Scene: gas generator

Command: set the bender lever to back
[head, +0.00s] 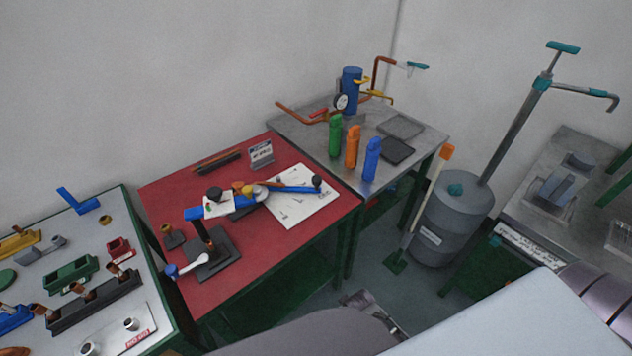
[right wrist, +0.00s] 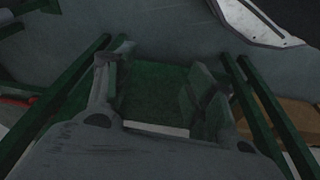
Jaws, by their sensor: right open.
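The bender (head: 235,203) stands on the red table in the head view. It has a blue body on a dark base plate. The bender is not seen in that view. My left gripper is not in view.
The red table (head: 222,283) has a small sign (head: 261,154) at the back. A metal table (head: 290,127) with green, orange and blue bottles stands behind right. A grey drum (head: 450,225) stands right. A parts table (head: 140,262) is at left.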

